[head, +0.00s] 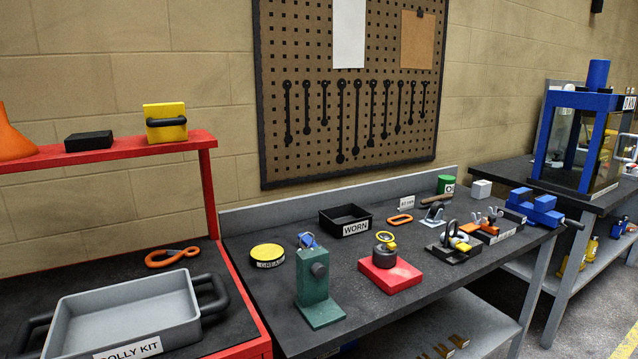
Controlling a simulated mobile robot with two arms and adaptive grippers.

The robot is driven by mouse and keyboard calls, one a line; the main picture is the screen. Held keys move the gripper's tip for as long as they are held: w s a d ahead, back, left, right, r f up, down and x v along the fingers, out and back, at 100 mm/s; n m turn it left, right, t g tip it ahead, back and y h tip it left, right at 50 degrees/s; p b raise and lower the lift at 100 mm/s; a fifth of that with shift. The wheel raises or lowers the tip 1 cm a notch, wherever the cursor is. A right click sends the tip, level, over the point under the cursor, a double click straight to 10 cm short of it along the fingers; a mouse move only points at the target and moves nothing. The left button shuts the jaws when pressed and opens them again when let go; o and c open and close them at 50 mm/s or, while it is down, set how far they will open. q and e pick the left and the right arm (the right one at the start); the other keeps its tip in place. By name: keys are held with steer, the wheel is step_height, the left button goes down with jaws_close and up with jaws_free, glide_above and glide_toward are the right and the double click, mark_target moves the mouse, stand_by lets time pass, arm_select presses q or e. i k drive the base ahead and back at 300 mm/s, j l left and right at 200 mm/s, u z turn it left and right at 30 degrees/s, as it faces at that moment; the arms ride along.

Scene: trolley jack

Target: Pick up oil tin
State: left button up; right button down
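The oil tin (446,182) appears to be the small green cylinder at the back right of the dark workbench, near the low grey back rail. It stands upright, and a white label with a partly readable letter shows on its front. A brown-handled tool (437,202) lies just in front of it, and a white block (481,189) is to its right. Neither of my grippers shows in the head view.
On the workbench (245,300) are a black WORN tray (346,231), a yellow-topped round tin (267,255), a green stand (318,290), a red block (390,275) and a blue vise (538,206). A grey DOLLY KIT tote (125,308) stands left.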

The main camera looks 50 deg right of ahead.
mark_target(445, 183)
steer(key=z, duration=2.25)
steer(key=i+u, duration=0.1)
steer(key=u, duration=0.5)
steer(key=i+l+u, duration=0.4)
steer(key=l, duration=0.2)
steer(key=i+l+u, duration=0.2)
steer(key=l, duration=0.15)
steer(key=i+l+u, duration=0.2)
steer(key=l, duration=0.15)
steer(key=l+u, duration=0.2)
steer(key=l, duration=0.15)
